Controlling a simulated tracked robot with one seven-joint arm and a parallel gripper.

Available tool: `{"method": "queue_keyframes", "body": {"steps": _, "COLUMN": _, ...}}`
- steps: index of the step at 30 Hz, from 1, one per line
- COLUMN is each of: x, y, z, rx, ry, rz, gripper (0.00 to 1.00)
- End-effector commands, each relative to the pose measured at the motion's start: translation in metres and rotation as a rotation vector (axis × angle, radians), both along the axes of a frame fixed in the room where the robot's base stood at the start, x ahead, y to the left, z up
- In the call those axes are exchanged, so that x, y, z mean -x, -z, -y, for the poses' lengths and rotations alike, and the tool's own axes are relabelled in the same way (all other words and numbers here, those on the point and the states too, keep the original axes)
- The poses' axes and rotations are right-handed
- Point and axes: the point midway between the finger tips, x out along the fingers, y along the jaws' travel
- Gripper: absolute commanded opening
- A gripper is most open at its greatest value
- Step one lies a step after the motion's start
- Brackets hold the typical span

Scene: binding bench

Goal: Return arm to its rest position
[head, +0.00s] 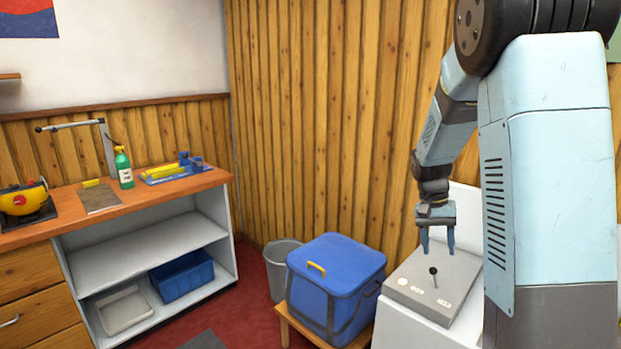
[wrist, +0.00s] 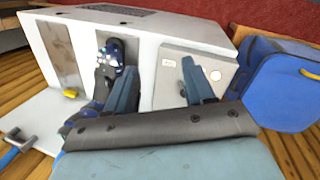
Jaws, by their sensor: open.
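My arm (head: 550,150) stands at the right of the head view, with its forearm bent down to the left. My gripper (head: 438,248) points down with its two fingers apart and nothing between them. It hangs above the grey sloped panel (head: 452,268) of a white machine, over a short black-knobbed lever (head: 434,271). I cannot tell the exact gap. In the wrist view my gripper (wrist: 160,85) shows its fingers spread in front of the white machine (wrist: 145,50). A dark speckled part (wrist: 113,52) shows behind the left finger.
A blue lidded box (head: 336,268) on a wooden stool stands left of the machine, with a grey bin (head: 282,268) behind it. An orange-topped bench (head: 135,198) at left carries a green bottle (head: 123,168) and a yellow device (head: 24,202). Red floor lies between.

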Motion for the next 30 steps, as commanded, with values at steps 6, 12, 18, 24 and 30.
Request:
{"method": "queue_keyframes", "body": {"steps": 6, "x": 0.03, "y": -0.043, "z": -0.014, "rx": -0.082, "ry": -0.066, "rz": 0.102, "gripper": 0.53}}
{"method": "queue_keyframes", "body": {"steps": 12, "x": 0.061, "y": -0.077, "z": -0.026, "rx": -0.135, "ry": -0.134, "rz": 0.193, "gripper": 0.53}}
{"method": "queue_keyframes", "body": {"steps": 18, "x": 0.095, "y": -0.107, "z": -0.038, "rx": -0.167, "ry": -0.207, "rz": 0.289, "gripper": 0.53}}
{"method": "queue_keyframes", "body": {"steps": 24, "x": 0.131, "y": -0.131, "z": -0.051, "rx": -0.181, "ry": -0.281, "rz": 0.384, "gripper": 0.53}}
{"method": "queue_keyframes", "body": {"steps": 30, "x": 0.169, "y": -0.15, "z": -0.063, "rx": -0.17, "ry": -0.358, "rz": 0.48, "gripper": 0.53}}
